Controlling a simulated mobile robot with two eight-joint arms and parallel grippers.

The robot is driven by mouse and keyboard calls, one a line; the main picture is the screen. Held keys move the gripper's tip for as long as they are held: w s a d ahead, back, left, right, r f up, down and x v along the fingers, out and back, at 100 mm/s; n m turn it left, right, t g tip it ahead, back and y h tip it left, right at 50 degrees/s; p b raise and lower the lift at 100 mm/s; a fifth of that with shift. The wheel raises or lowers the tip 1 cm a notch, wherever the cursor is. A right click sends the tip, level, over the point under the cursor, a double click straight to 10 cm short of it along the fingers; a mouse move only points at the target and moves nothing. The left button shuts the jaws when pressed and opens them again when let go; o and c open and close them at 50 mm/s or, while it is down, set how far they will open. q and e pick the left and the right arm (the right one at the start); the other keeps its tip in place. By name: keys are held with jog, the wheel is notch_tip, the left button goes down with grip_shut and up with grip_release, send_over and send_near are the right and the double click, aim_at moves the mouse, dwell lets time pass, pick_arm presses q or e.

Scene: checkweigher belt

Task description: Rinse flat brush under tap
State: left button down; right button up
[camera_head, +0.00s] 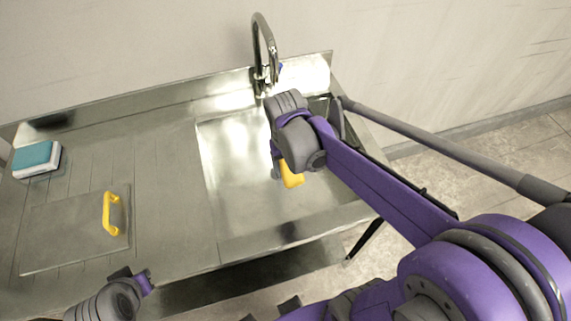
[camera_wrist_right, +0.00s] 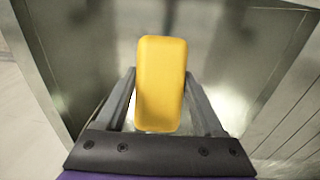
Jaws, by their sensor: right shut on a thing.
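The flat brush shows as a yellow rounded block (camera_wrist_right: 160,85) held between the two grey fingers of my right gripper (camera_wrist_right: 165,100) in the right wrist view. In the head view a small part of the yellow brush (camera_head: 291,175) shows below my right wrist, over the sink basin. Its bristles are not visible. The tap (camera_head: 265,50) is a curved metal spout at the back of the sink, behind my right wrist. I cannot see any water running. A part of my left arm shows at the lower left of the head view; its gripper fingers cannot be made out.
The steel sink basin (camera_head: 235,190) is empty where visible. On the drainboard at left lie a flat grey plate (camera_head: 70,245) with a yellow handle (camera_head: 108,213) and a teal-and-white sponge-like block (camera_head: 37,157). A low steel backsplash (camera_head: 160,108) runs along the wall.

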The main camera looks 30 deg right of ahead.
jog(key=shift+w+d+f, duration=0.2)
jog(key=shift+w, duration=0.45)
pick_arm(q)
jog(key=shift+s+f+b, duration=0.2)
jog(key=shift+f+b, duration=0.15)
jog(key=shift+f, duration=0.2)
jog(key=shift+s+f+b, duration=0.2)
jog(key=shift+f+b, duration=0.1)
jog(key=shift+f, duration=0.2)
pick_arm(e)
jog(key=w+d+f, duration=0.2)
jog(key=w+d, duration=0.2)
jog(key=w, duration=0.7)
jog(key=shift+w+d+f, duration=0.15)
jog(key=shift+w+f, duration=0.05)
jog(key=shift+s, duration=0.1)
jog(key=shift+s+a+b, duration=0.1)
jog(key=shift+s+a, duration=0.4)
jog(key=shift+s, duration=0.7)
jog(key=shift+s+a+b, duration=0.1)
jog(key=shift+s+a, duration=0.35)
jog(key=shift+s, duration=0.8)
jog(key=shift+s+a+b, duration=0.1)
jog(key=shift+s+a, duration=0.4)
jog(key=shift+s, duration=0.7)
pick_arm(q)
jog(key=shift+s+f, duration=0.15)
jog(key=shift+f, duration=0.25)
pick_arm(e)
jog(key=shift+r, duration=0.1)
